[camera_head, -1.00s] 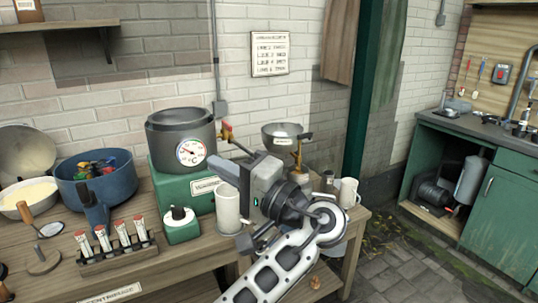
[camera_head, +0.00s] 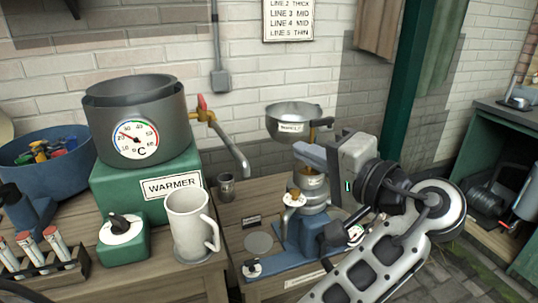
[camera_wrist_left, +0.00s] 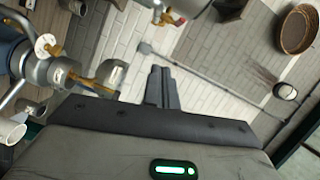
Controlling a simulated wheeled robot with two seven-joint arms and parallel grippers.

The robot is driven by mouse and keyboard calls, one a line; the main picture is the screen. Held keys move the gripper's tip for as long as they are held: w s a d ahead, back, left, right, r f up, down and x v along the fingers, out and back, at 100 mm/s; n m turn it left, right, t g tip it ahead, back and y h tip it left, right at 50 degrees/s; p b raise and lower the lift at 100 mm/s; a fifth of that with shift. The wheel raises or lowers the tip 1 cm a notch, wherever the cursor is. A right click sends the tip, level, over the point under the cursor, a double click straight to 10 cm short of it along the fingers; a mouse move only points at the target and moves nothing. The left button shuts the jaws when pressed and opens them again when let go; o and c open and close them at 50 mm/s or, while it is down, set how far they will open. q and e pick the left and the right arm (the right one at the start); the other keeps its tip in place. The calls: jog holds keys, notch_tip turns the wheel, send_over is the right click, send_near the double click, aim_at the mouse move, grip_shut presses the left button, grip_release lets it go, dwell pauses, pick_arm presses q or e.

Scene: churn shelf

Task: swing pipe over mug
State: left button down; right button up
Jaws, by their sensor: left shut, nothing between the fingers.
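The grey metal pipe (camera_head: 232,147) comes off the right side of the warmer pot at a red-handled tap (camera_head: 205,104). It slants right and down, its end clear of the mug. The white mug (camera_head: 190,228) stands upright in front of the green warmer, handle to the right, left of the pipe's end. My left gripper (camera_head: 308,155) is shut and empty, to the right of the pipe, in front of the separator. Its closed fingers also show in the left wrist view (camera_wrist_left: 161,84). My right gripper is not in view.
The separator (camera_head: 300,205) with its metal bowl (camera_head: 294,122) stands close to my left gripper. A dark pot (camera_head: 138,125) with a dial sits on the green warmer (camera_head: 145,185). Test tubes (camera_head: 40,250) are at the left.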

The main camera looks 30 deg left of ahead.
aim_at(227, 144)
pick_arm(q)
jog(key=w+a+f+p, duration=0.1)
jog(key=a+f, duration=0.2)
jog(key=a, duration=0.8)
jog(key=shift+w+a, duration=0.3)
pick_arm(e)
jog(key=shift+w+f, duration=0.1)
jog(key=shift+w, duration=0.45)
